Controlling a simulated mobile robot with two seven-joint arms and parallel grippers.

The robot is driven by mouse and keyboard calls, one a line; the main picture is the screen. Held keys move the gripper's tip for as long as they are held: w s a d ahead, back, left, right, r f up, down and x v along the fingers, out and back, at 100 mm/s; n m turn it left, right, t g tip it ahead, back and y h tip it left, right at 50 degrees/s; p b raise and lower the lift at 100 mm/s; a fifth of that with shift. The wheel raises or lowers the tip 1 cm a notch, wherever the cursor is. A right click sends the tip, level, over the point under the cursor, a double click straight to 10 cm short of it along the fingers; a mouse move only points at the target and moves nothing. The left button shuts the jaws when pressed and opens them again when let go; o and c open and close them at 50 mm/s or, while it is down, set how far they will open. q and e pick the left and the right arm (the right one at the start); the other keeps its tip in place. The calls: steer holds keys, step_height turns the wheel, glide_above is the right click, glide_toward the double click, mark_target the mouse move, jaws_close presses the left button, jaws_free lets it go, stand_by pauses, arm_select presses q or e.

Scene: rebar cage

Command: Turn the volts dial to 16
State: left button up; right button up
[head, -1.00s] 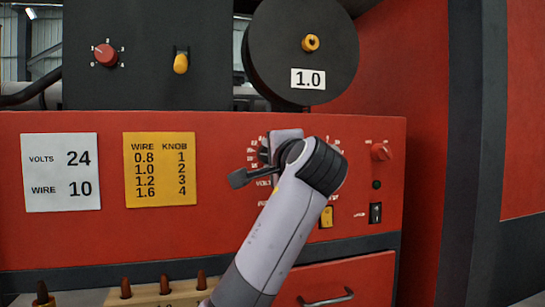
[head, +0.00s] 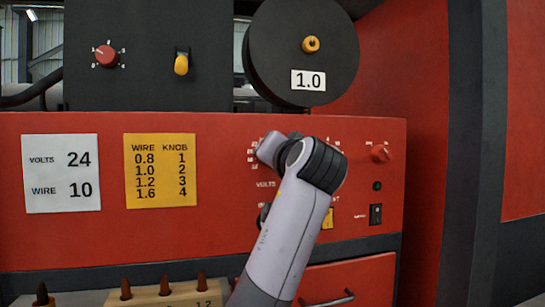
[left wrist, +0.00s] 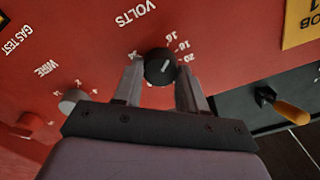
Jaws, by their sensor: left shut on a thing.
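The black volts dial (left wrist: 158,66) shows in the left wrist view, on the red panel under the upside-down VOLTS label. Its white mark points up and slightly right, toward the numbers around 16; the exact number is hard to tell. My left gripper (left wrist: 160,80) is shut on the dial, with one finger on each side. In the head view my left arm (head: 290,215) reaches up to the panel and its hand hides the dial. My right gripper is in neither current view.
A grey wire knob (left wrist: 70,100) sits beside the dial. A red knob (head: 381,152) and a black switch (head: 376,214) are at the panel's right. A white card (head: 61,173) reads VOLTS 24, WIRE 10. A yellow card (head: 160,170) lists wire and knob numbers.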

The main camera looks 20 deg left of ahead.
arm_select(q)
steer(key=shift+f+n, duration=0.15)
steer(key=shift+n, duration=0.45)
steer(key=o, duration=1.1)
steer(key=shift+c, duration=0.2)
